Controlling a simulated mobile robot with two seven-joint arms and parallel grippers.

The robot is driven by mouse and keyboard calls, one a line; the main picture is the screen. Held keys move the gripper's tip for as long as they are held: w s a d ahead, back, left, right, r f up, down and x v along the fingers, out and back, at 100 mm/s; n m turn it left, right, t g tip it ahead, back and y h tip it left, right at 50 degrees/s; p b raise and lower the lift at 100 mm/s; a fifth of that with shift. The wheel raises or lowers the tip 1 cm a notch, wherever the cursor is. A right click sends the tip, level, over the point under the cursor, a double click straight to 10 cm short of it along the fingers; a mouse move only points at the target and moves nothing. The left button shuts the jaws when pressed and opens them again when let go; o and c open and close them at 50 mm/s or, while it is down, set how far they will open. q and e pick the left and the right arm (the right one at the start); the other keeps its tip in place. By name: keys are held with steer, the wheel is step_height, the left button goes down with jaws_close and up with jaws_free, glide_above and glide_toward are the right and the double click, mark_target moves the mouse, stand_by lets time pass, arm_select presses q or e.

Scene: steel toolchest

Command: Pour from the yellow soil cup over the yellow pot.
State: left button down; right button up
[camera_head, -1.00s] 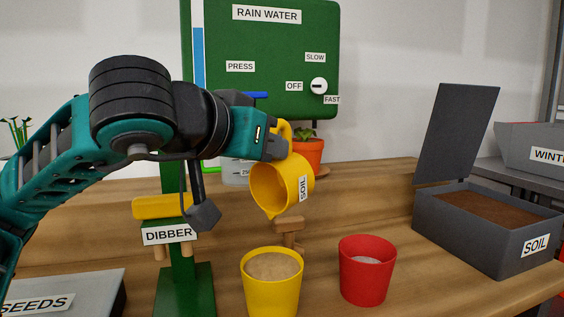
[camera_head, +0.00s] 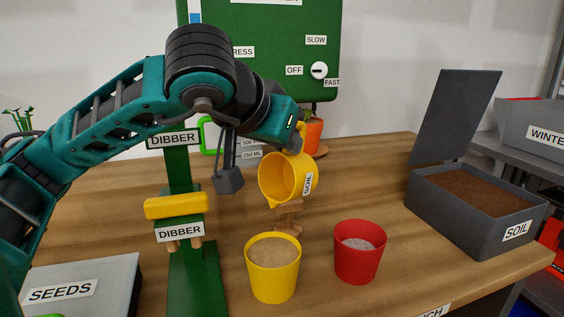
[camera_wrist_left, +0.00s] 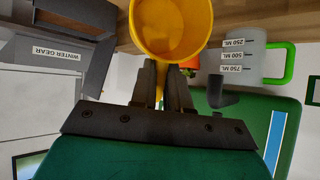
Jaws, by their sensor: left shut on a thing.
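The yellow soil cup (camera_head: 289,180), labelled SOIL, is tipped on its side in the air, its mouth and spout turned down and left. Its visible inside is bare yellow, with no soil seen. My left gripper (camera_head: 297,143) is shut on its handle; in the left wrist view the fingers (camera_wrist_left: 165,82) meet at the cup (camera_wrist_left: 178,28). The yellow pot (camera_head: 272,283) stands upright on the bench just below the spout, apart from it. Light brown soil lies in the pot near its rim. No falling stream shows. My right gripper is not in view.
A red pot (camera_head: 359,262) with grey content stands right of the yellow pot. A green dibber stand (camera_head: 192,270) is at left, with a seed box (camera_head: 90,285) beyond it. An open grey soil bin (camera_head: 470,225) stands at right. A wooden-handled tool (camera_head: 289,214) is behind the cup.

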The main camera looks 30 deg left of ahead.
arm_select(q)
steer(key=shift+w+d+r+g+p, duration=0.15)
steer(key=shift+w+g+p, duration=0.5)
steer(key=shift+p, duration=0.9)
steer(key=shift+w+d+r+g+p, duration=0.1)
steer(key=shift+w+g+p, duration=0.55)
steer(key=shift+p, duration=0.9)
steer(key=shift+w+f+g+p, duration=0.1)
steer(key=shift+w+g+p, duration=0.15)
steer(key=shift+p, duration=0.3)
steer(key=shift+w+d+f+g, duration=0.1)
steer(key=shift+f+g, duration=0.1)
steer(key=shift+g, duration=0.05)
steer(key=shift+f+m, duration=0.25)
steer(key=shift+m, duration=0.05)
